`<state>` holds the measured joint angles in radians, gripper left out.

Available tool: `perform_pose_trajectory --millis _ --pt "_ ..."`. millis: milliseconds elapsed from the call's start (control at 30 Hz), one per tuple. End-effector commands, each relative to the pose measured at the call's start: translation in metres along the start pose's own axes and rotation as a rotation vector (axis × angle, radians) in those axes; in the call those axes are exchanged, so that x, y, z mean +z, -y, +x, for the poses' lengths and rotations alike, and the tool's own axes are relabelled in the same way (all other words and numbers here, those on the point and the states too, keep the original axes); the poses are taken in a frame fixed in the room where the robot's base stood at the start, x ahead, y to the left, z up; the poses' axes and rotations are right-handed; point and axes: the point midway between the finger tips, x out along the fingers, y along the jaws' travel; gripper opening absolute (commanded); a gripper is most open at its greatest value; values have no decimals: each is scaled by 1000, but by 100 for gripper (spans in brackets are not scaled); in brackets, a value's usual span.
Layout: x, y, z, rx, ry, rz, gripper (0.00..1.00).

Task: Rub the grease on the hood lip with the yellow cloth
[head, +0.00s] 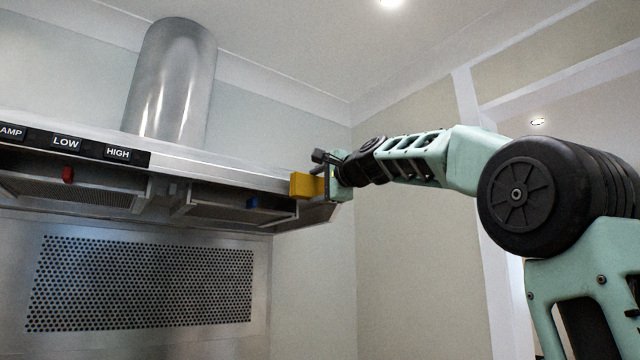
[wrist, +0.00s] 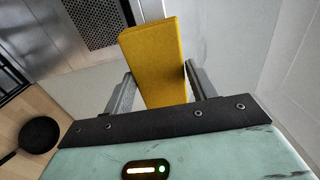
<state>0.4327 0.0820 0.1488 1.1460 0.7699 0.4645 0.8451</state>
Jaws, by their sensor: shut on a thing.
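My gripper (wrist: 158,88) is shut on the yellow cloth (wrist: 152,60), a folded block held between its two fingers in the wrist view. In the head view the yellow cloth (head: 306,186) is at the right end of the metal hood lip (head: 222,168), in front of it or against it; I cannot tell if they touch. My gripper (head: 328,180) is just right of the cloth there. I cannot make out any grease on the lip; the cloth covers part of its right end.
The hood (head: 170,80) has LAMP, LOW and HIGH buttons (head: 92,146) at the left. Underneath are filters with a red tab (head: 68,174) and a blue tab (head: 252,202). A perforated panel (head: 140,285) is below. A dark pan (wrist: 38,135) shows at lower left in the wrist view.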

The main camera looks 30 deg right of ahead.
Motion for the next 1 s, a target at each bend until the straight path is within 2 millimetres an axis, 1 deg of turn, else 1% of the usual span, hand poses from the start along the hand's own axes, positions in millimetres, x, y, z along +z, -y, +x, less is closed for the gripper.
perform_pose_trajectory --millis 467,1000 --pt "0 0 0 0 0 0 39" --pt "0 1 10 0 0 0 39"
